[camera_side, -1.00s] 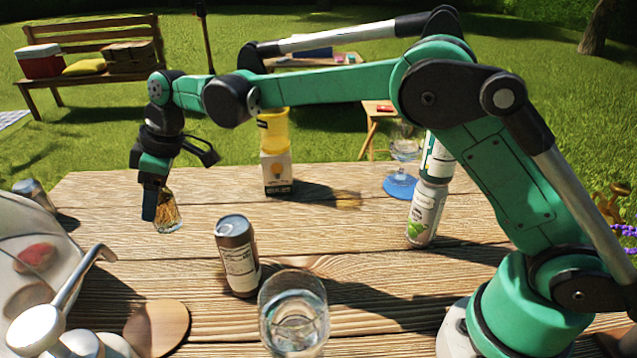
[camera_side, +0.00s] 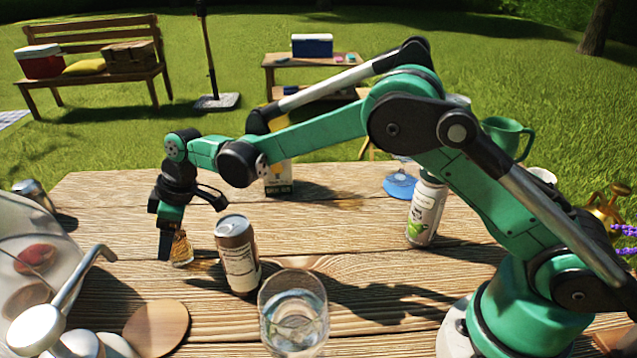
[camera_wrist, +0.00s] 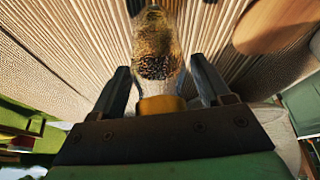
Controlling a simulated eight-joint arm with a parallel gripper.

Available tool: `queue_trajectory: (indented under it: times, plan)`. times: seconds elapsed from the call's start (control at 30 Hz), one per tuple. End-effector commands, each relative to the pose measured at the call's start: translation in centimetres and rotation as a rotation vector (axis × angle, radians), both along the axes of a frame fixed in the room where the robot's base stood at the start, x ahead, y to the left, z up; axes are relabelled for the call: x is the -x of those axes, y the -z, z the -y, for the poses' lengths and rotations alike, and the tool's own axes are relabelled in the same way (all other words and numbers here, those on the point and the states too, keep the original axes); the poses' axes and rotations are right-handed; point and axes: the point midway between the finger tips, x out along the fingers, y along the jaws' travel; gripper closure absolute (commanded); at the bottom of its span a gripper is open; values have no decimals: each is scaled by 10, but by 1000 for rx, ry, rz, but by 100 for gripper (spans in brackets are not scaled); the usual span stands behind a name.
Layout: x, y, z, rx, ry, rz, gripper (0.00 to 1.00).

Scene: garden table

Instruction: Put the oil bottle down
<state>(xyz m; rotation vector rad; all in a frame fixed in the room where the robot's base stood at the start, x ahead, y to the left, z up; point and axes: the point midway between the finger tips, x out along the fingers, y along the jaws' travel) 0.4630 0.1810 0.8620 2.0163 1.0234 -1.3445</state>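The oil bottle (camera_side: 182,250) is a small clear glass bottle with speckled amber-brown contents. It is low over the left part of the wooden table (camera_side: 110,230); I cannot tell whether its base touches the boards. My gripper (camera_side: 170,245) points down with its fingers at the bottle, one finger in front hiding part of it. In the wrist view, the bottle (camera_wrist: 157,50) lies between the two fingers (camera_wrist: 160,80), its gold cap (camera_wrist: 162,104) close to the palm.
A brown can (camera_side: 237,255) stands just right of the bottle. A water glass (camera_side: 293,315) and a round wooden disc (camera_side: 157,328) are nearer the camera. A carton (camera_side: 279,178) stands behind; a white can (camera_side: 426,210) and blue-footed glass (camera_side: 400,186) are right. A metal-handled clear dome (camera_side: 35,255) is left.

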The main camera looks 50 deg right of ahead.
Motion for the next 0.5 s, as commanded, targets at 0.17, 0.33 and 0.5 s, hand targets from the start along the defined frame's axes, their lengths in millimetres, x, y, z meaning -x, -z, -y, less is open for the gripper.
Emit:
queue_trajectory:
  times: [0.17, 0.33, 0.5]
  plan:
    - [0, 0, 0, 0, 0, 0, 15]
    - [0, -1, 0, 0, 0, 0, 15]
    - [2, -15, 4, 0, 1, 0, 15]
